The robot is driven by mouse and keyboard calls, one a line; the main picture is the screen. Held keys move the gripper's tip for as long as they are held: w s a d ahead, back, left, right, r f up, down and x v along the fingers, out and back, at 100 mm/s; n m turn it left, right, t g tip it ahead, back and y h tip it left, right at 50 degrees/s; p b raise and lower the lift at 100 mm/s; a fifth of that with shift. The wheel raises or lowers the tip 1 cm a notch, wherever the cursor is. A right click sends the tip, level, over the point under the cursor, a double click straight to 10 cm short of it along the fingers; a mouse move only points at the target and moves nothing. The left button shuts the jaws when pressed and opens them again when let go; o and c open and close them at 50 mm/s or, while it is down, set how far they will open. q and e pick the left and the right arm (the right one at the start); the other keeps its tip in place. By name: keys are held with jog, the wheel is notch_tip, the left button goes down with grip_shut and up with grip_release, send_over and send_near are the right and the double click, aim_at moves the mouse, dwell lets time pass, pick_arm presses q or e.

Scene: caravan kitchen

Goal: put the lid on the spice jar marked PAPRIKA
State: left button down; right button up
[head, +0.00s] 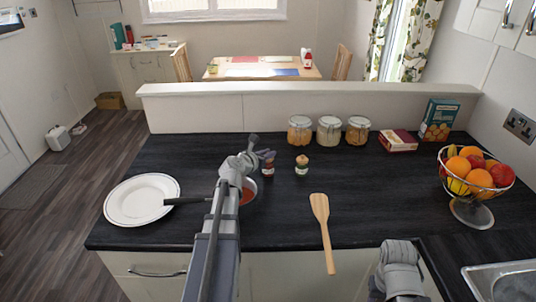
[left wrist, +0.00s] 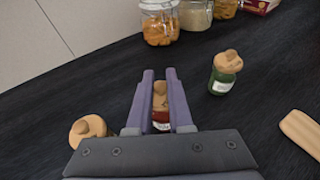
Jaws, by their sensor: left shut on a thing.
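My left gripper (head: 266,155) is over a small jar with red contents (head: 268,170), left of a second jar. In the left wrist view its two fingers (left wrist: 160,76) are shut on a cork-coloured lid (left wrist: 160,88). The red jar (left wrist: 160,125) shows just below the lid, between the fingers; I cannot tell whether the lid is seated on it. Its label is too small to read. A green jar (left wrist: 222,82) with a cork-coloured lid stands apart to the right. Another cork-coloured lid (left wrist: 88,130) shows left of the fingers; what is under it is unclear. My right gripper is not seen.
Three glass jars (head: 329,131) stand behind by the partition. A wooden spatula (head: 322,225) lies to the right, with a fruit basket (head: 472,213) beyond. A white plate (head: 141,200) is at left. A dark-handled pan (head: 185,201) is partly hidden by my left arm.

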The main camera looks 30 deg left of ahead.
pick_arm(q)
jog(key=shift+f+b, duration=0.5)
jog(key=shift+f, duration=0.05)
jog(key=c, duration=1.1)
grip_release()
jog(key=shift+s, duration=0.1)
jog(key=p+v, duration=0.3)
jog(key=v, duration=0.8)
jog(key=shift+p, duration=0.4)
